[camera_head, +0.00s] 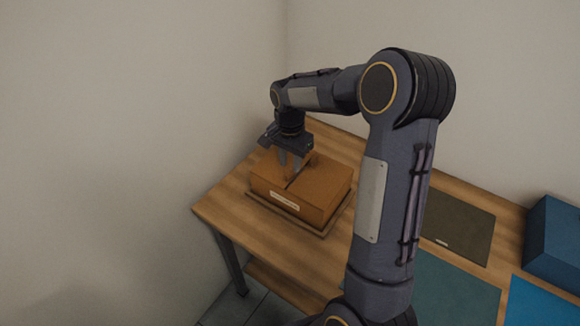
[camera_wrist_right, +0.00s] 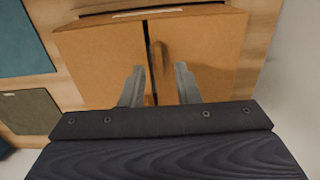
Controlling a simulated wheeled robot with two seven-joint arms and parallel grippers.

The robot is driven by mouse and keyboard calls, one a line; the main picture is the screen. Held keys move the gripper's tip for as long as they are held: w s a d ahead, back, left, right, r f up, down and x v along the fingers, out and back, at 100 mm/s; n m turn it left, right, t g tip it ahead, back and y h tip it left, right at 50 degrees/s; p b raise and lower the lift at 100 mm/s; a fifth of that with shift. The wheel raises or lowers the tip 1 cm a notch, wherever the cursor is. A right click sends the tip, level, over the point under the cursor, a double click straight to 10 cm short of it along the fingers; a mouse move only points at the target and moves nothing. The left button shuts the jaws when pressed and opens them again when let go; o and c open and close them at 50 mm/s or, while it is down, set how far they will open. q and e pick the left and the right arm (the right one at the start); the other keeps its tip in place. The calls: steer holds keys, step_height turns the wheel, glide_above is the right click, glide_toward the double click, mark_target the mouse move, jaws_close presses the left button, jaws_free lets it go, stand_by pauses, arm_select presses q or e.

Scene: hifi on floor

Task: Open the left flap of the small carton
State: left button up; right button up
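The small carton (camera_head: 320,205) is a brown box with a white label on its front side, standing on the table. Its two top flaps lie flat and meet at a dark seam; the left flap (camera_head: 266,172) shows left of the seam. In the right wrist view this left flap (camera_wrist_right: 215,50) is on the right side and bears a small upright tab (camera_wrist_right: 158,60) near the seam. My right gripper (camera_head: 291,167) is over the carton top, pointing down. Its fingers (camera_wrist_right: 158,72) are apart, with the tab between them; contact is not visible. My left gripper is out of view.
The carton stands on a thin brown board (camera_head: 325,230) on the wooden table (camera_head: 225,207). To the right are a dark olive mat (camera_head: 465,228), a teal mat (camera_head: 455,290) and a blue box (camera_head: 555,240). Walls stand close behind and left.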

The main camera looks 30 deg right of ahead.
mark_target(290, 172)
steer(key=shift+f, duration=1.6)
steer(key=shift+c, duration=0.4)
jaws_close()
